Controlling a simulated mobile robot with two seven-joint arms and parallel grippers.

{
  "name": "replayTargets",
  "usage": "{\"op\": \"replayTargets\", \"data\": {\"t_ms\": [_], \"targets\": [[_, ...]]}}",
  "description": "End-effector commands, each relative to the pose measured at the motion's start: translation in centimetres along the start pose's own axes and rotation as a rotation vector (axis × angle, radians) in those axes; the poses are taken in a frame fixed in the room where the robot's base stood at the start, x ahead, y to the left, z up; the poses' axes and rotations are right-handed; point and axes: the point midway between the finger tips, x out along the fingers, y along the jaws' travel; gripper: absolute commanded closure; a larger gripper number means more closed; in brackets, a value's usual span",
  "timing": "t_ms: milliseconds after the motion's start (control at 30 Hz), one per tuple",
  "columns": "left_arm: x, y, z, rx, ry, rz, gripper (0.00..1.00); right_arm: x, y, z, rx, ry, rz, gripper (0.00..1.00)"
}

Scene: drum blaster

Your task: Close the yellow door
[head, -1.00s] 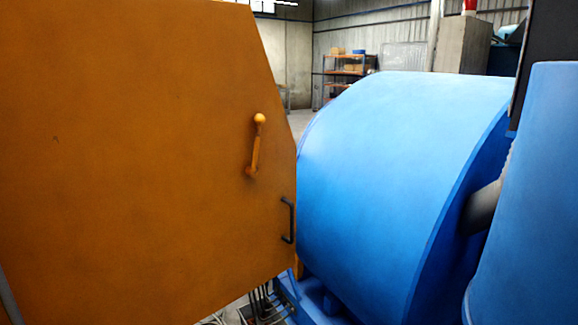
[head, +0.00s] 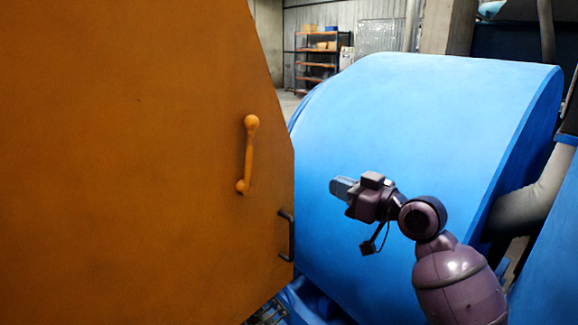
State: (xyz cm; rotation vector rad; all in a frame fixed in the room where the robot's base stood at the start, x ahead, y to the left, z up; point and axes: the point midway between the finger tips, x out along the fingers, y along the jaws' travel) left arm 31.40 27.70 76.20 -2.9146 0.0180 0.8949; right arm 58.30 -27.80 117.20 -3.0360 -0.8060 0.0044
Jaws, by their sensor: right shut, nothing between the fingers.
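The yellow door (head: 130,170) is a large orange-yellow panel that fills the left half of the head view. It carries an orange lever handle (head: 247,155) near its right side. A dark bar handle (head: 287,235) sits lower, at the door's right edge. My right gripper (head: 338,188) is in front of the blue machine, to the right of the door. It points left toward the door edge and appears apart from both handles. It is shut and empty. My left gripper is not in view.
The rounded blue machine housing (head: 420,130) fills the middle and right, behind my right arm. A grey pipe (head: 535,200) joins it at the right. Shelving with boxes (head: 317,60) stands far back. A dark grating (head: 268,312) shows at the bottom.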

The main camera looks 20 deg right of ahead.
Motion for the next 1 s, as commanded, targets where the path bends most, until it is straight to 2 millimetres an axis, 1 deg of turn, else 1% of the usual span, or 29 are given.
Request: {"op": "replayTargets", "data": {"t_ms": [133, 233, 600, 800, 1000], "targets": [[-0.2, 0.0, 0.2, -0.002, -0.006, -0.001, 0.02, 0.9, 0.0, -0.4, -0.001, 0.006, -0.006, 1.00], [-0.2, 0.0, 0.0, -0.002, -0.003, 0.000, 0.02, 2.2, -0.1, -0.4, 0.001, 0.006, -0.007, 1.00], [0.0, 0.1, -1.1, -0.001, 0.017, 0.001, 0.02, 8.8, -0.1, -0.4, 0.002, 0.005, -0.005, 1.00], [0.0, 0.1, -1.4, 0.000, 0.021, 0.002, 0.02, 11.8, -0.1, -0.3, 0.001, 0.004, -0.006, 1.00], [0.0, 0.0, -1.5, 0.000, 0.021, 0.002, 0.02, 13.6, -0.1, -0.3, -0.001, 0.003, -0.004, 1.00]]}}
